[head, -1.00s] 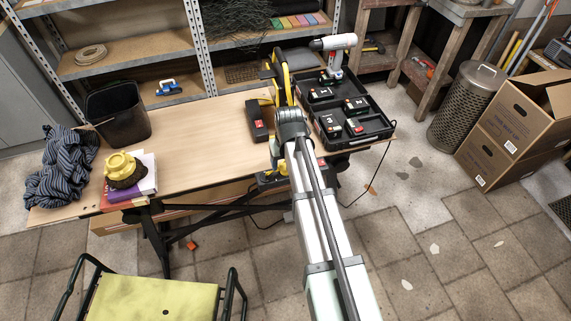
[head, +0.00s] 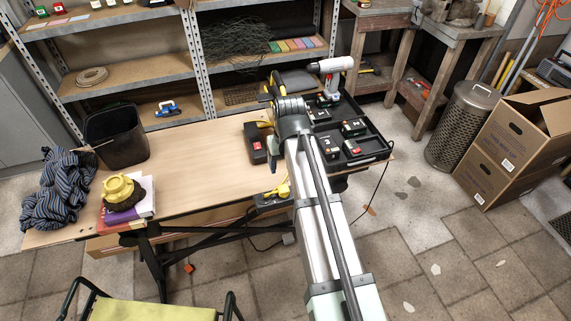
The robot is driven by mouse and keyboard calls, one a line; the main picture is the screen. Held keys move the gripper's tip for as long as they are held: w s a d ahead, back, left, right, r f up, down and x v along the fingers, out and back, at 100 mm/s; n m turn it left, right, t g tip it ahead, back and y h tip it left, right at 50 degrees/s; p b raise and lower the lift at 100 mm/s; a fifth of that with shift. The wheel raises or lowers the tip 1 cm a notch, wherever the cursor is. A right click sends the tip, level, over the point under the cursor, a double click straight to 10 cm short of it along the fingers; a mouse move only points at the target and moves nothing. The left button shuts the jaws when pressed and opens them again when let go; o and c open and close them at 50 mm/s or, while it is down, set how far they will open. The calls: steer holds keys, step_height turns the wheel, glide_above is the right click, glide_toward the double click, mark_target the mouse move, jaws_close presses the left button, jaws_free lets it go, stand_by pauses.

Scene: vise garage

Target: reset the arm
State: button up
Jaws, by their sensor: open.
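My arm reaches from the bottom of the head view up over the workbench (head: 200,150). My gripper (head: 268,88) is at the far end of the arm, above the back of the bench. It is open, partly hidden by my own wrist, and I see nothing held in it. A black tray (head: 372,153) with several battery packs lies just right of the arm. A dark box with a red mark (head: 256,145) lies on the bench left of the arm.
A black bin (head: 115,138), a striped cloth (head: 55,190) and books (head: 128,214) with a yellow object (head: 120,188) occupy the bench's left end. The bench middle is clear. Metal shelves (head: 130,75) stand behind; cardboard boxes (head: 515,150) are at right.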

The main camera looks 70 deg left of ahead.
stand_by(0.5)
steer(key=w+d+f+m, duration=0.2)
steer(key=w+d+f, duration=0.4)
steer(key=d+f, duration=0.35)
steer(key=w+d+f+m, duration=0.2)
steer(key=w+d+f, duration=0.5)
steer(key=f, duration=0.4)
steer(key=w+d+f+m+h, duration=0.15)
steer(key=w+d+f, duration=0.35)
steer(key=d, duration=0.5)
steer(key=w+d+f+m+h, duration=0.1)
steer(key=w+d+f+m, duration=0.1)
steer(key=d+f, duration=0.65)
steer(key=d+f+m+g+h, duration=0.1)
steer(key=d+f+m+g, duration=0.15)
steer(key=d, duration=0.85)
steer(key=d+f+m+g, duration=0.1)
steer(key=d+f, duration=0.3)
steer(key=d, duration=0.7)
steer(key=s+d+f+m+g+y, duration=0.1)
steer(key=s+d+f+m, duration=0.1)
steer(key=d, duration=0.7)
steer(key=s+d+f+m+g+y, duration=0.1)
steer(key=s+d+f+m+g, duration=0.1)
steer(key=s+d+m, duration=0.3)
steer(key=s+d+f, duration=0.1)
steer(key=d, duration=0.3)
steer(key=shift+s, duration=0.35)
